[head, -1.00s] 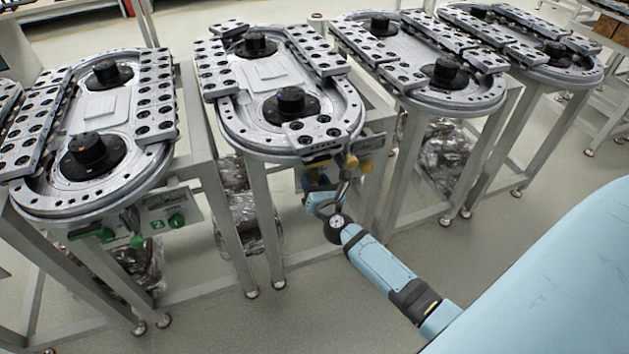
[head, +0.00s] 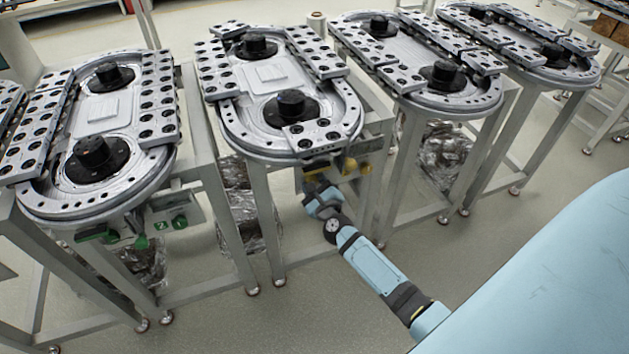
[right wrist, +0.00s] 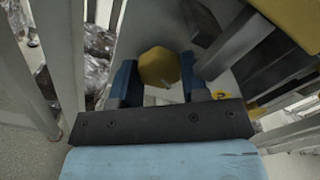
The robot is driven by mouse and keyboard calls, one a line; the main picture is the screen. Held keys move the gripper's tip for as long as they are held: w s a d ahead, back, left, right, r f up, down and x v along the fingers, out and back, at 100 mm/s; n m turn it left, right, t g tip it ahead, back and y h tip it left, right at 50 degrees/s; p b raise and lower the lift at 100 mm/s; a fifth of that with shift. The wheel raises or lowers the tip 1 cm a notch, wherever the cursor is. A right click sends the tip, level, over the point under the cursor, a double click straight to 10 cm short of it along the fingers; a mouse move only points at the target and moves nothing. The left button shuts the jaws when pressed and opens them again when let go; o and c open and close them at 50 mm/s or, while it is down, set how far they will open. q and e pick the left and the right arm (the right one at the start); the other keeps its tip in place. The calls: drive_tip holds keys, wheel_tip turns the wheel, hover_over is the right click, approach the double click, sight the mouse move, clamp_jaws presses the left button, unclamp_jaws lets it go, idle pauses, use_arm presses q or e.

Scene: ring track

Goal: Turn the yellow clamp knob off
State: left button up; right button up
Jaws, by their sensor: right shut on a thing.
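In the head view the gripped knob is mostly hidden by the gripper and the track edge. My left gripper is not in view.
A track with green knobs (head: 180,222) stands to the left, and other tracks (head: 490,98) stand to the right. Grey table legs (head: 268,225) rise close to my right arm. Clear plastic bags (head: 250,212) hang or lie beneath. The floor in front is open.

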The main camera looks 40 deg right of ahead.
drive_tip(key=n+p, duration=0.1)
drive_tip(key=n, duration=0.4)
drive_tip(key=shift+n+p, duration=0.3)
drive_tip(key=shift+p, duration=0.1)
idle(0.3)
drive_tip(key=o, duration=0.9)
drive_tip(key=shift+s, duration=0.1)
